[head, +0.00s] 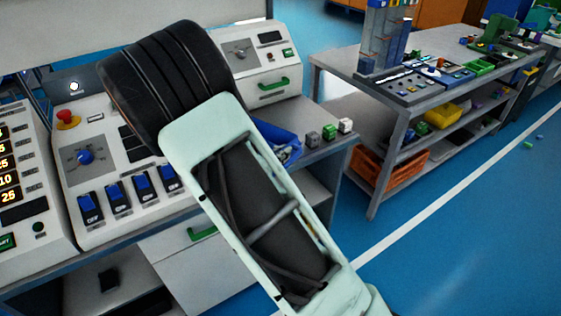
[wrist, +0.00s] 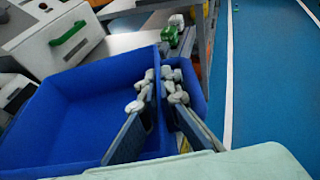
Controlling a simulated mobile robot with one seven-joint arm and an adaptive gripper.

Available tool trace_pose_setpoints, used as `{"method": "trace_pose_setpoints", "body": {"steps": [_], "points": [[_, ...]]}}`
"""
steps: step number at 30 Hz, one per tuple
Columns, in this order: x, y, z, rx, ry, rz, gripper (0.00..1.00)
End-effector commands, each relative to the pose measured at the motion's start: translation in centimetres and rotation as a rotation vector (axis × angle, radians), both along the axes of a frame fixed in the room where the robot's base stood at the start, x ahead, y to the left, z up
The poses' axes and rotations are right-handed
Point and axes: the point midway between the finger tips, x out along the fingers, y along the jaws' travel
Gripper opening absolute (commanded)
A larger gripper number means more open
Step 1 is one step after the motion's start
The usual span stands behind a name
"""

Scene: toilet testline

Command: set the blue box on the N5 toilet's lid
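The blue box (wrist: 85,115) is an open bin that fills much of the wrist view. In the head view the box (head: 286,150) shows only in part, at the bench's right end; my arm hides the rest. In the wrist view my gripper (wrist: 160,80) has its two pale-tipped fingers close together, one on each side of a blue wall near the box's right side. The fingers look shut on that wall. I cannot tell whether the box is resting or lifted. No toilet or lid is in view.
Small grey, green and white blocks (head: 329,132) stand right of the box. A control panel (head: 110,165) with switches and a white unit with a green handle (head: 265,62) are on the bench. A grey workbench (head: 400,100) stands behind right. Blue floor (head: 470,240) is mostly clear.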

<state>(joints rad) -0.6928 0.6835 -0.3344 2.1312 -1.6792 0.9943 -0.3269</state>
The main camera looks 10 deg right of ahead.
Motion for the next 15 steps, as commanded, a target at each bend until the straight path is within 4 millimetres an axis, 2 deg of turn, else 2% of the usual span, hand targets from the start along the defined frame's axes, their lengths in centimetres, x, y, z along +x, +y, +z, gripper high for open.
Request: {"method": "trace_pose_setpoints", "body": {"steps": [7,15], "points": [[0.0,0.0,-3.2,-0.003,0.001,0.001,0.00],[0.0,0.0,-3.3,0.000,-0.001,0.000,0.00]]}}
